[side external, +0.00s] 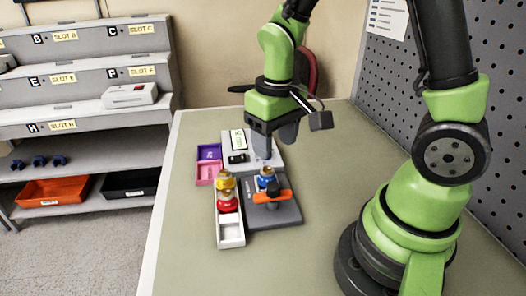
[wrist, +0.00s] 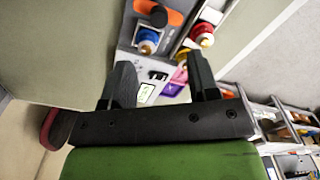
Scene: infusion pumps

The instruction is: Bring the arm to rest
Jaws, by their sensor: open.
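My gripper (side external: 275,145) hangs over the work table, above the back part of a light grey device with a screen (side external: 238,140). Its jaws are apart and empty. In the wrist view the two fingers of my gripper (wrist: 160,85) stand clear of each other, with the device's small screen (wrist: 146,92) showing between them. In the side view the fingers partly hide the device, and I cannot tell the exact gap between fingertips and device.
A grey fixture (side external: 285,214) with an orange handle (side external: 265,195) and a blue piece (side external: 266,176) stands in front. Beside it a white tray (side external: 231,230) holds yellow and red pieces. Purple and pink bins (side external: 205,173) lie left. A slotted shelf (side external: 70,95) stands left; a pegboard (side external: 480,130) right.

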